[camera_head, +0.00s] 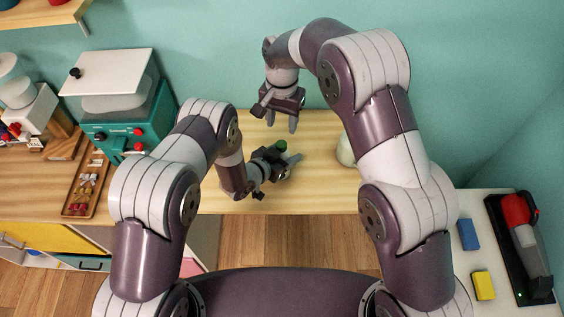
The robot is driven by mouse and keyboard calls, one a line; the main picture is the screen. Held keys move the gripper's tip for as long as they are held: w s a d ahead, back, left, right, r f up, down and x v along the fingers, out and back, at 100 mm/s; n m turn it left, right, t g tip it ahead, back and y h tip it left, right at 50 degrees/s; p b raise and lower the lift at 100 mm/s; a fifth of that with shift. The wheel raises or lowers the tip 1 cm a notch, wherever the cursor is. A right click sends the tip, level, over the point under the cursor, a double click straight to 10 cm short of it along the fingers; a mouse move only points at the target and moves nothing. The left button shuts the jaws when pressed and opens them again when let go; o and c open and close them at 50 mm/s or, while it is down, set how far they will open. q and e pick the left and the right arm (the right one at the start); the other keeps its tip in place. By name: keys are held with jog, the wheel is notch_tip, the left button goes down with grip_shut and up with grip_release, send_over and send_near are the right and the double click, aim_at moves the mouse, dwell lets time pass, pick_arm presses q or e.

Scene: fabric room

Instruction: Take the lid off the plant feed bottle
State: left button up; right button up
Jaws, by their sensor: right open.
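A green lid (282,145) shows on the wooden table, just behind my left gripper; I take it for the lid of the plant feed bottle. The bottle's body is hidden or cannot be made out behind the gripper. My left gripper (292,162) is low over the table, its fingers pointing right, right beside the lid. Whether it is shut on the bottle cannot be told. My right gripper (282,121) is open and empty, pointing down, behind and above the green lid and apart from it.
A pale rounded object (345,151) stands on the table (315,190), partly hidden by my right arm. At left are a teal machine (125,128) and a wooden tray (86,188) of small items. At right, a side table holds blue (468,234) and yellow (483,285) blocks.

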aim_at(281, 144)
pick_arm(q)
grip_shut()
jog(key=shift+w+d, duration=0.1)
jog(key=shift+d, duration=0.05)
pick_arm(e)
jog(key=m, duration=0.3)
jog(key=shift+m, duration=0.4)
jog(key=shift+s+a+f+m, duration=0.1)
jog(key=shift+f+m, duration=0.1)
jog(key=shift+m, duration=0.1)
notch_tip(281, 144, down, 8)
jog(key=shift+r, duration=0.2)
grip_shut()
jog(key=shift+o, duration=0.4)
grip_release()
